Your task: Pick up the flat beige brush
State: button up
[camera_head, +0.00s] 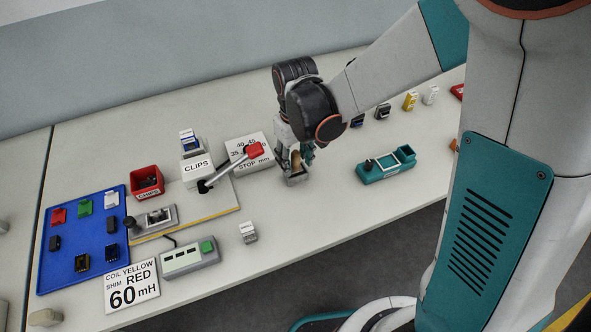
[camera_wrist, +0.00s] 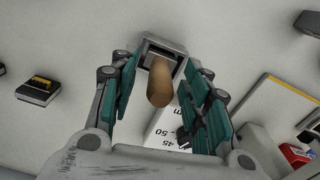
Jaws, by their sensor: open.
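A tan, rounded handle (camera_wrist: 161,84) shows in the wrist view and looks like the brush. Its lower end sits in a small grey holder (camera_wrist: 163,50); bristles and flat part are hidden. In the head view the tan handle (camera_head: 295,160) shows partly behind my fingers, above the grey holder (camera_head: 297,179) on the table. My gripper (camera_wrist: 163,72) is open, with one teal finger pad on each side of the handle and visible gaps. In the head view my gripper (camera_head: 297,157) points down over the holder.
Left of my gripper is a white labelled block (camera_head: 250,151) with a red-knobbed lever (camera_head: 254,150) close by. A teal fixture (camera_head: 386,166) stands to the right. A blue tray (camera_head: 84,240) with small connectors is at far left. The front table between is mostly clear.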

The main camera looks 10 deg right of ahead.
jog(key=shift+f, duration=0.75)
jog(key=shift+r, duration=0.1)
grip_shut()
jog(key=shift+r, duration=0.1)
